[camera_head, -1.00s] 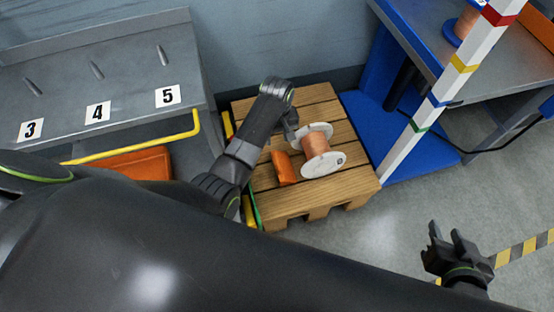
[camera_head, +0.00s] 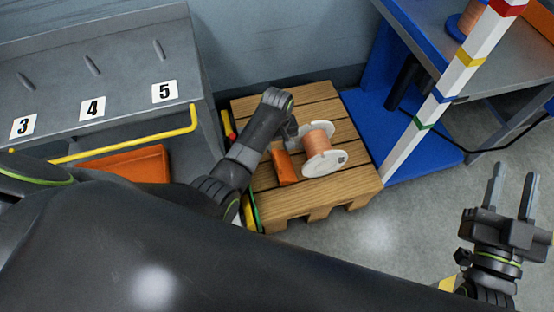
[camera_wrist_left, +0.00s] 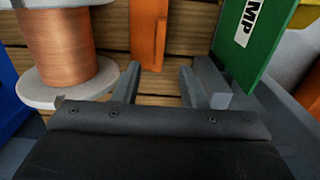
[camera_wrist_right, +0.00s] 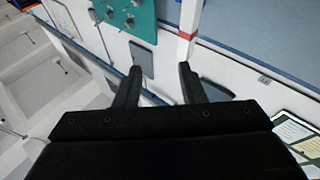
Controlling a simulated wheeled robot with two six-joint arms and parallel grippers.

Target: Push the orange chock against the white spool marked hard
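The orange chock (camera_head: 283,168) lies on a wooden pallet (camera_head: 350,112), just left of a spool (camera_head: 318,138) with white flanges and copper-coloured winding. A small dark mark shows on its near flange. Any gap between chock and spool is too small to judge in the head view. In the left wrist view the chock (camera_wrist_left: 148,38) stands apart from the spool (camera_wrist_left: 58,45). My left gripper (camera_head: 288,139) is over the pallet by the chock's far end; its fingers (camera_wrist_left: 164,80) are apart and empty. My right gripper (camera_head: 512,186) is open and empty, well right of the pallet.
A striped post (camera_head: 440,95) and a blue-framed bench (camera_head: 385,60) stand right of the pallet. A grey bench (camera_head: 130,60) with numbered labels and a yellow rail (camera_head: 125,146) is at left.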

